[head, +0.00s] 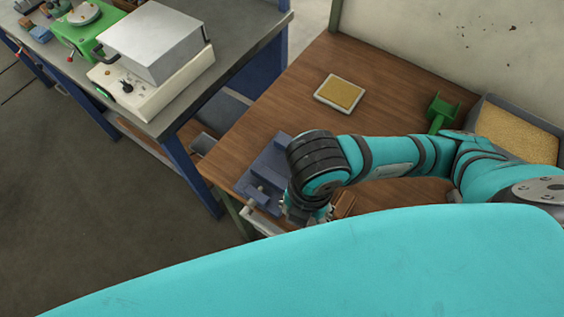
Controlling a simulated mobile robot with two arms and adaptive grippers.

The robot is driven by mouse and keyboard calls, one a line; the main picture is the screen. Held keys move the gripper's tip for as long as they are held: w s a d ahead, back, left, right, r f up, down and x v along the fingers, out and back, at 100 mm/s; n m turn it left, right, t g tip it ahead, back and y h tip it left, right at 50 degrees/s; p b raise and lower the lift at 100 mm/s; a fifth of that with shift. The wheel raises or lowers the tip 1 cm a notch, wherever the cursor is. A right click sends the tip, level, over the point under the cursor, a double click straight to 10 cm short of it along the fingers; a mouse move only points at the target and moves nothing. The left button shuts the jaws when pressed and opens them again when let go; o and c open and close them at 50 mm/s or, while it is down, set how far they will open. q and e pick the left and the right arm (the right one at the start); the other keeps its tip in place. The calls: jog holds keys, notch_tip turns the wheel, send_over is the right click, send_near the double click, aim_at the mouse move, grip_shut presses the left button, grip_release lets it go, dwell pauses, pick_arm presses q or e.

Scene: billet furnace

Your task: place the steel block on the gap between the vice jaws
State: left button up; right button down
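The blue vice (255,190) sits at the near left edge of the wooden table, its screw end toward the left front. My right arm comes in from the right, and its wrist hides the vice's right side. My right gripper (306,212) points down just beside the vice's near right end. Its fingers are mostly hidden by the wrist and by the large teal part of my body in front. I cannot tell whether it is open or holds anything. I cannot make out the steel block or the gap between the jaws. My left gripper is not in view.
The wooden table (290,105) bears a pale tray with a tan pad (340,93), a green stand (441,110), a grey bin of tan grains (515,134) and a reddish-brown object (343,204) near the gripper. A grey bench (240,40) with a white-and-grey furnace box (150,45) stands left.

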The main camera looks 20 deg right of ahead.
jog(key=shift+s+a+m, duration=0.2)
jog(key=shift+s+m, duration=0.05)
jog(key=shift+m, duration=0.55)
jog(key=w+b, duration=0.3)
jog(key=b, duration=0.2)
jog(key=p, duration=0.4)
send_over(283, 164)
jog(key=shift+s+a+f, duration=0.1)
jog(key=shift+s+f, duration=0.3)
jog(key=shift+f, duration=0.1)
jog(key=shift+w+f, duration=0.1)
jog(key=shift+w, duration=0.2)
jog(key=shift+f+p, duration=0.95)
jog(key=shift+f, duration=0.85)
jog(key=shift+f, duration=0.1)
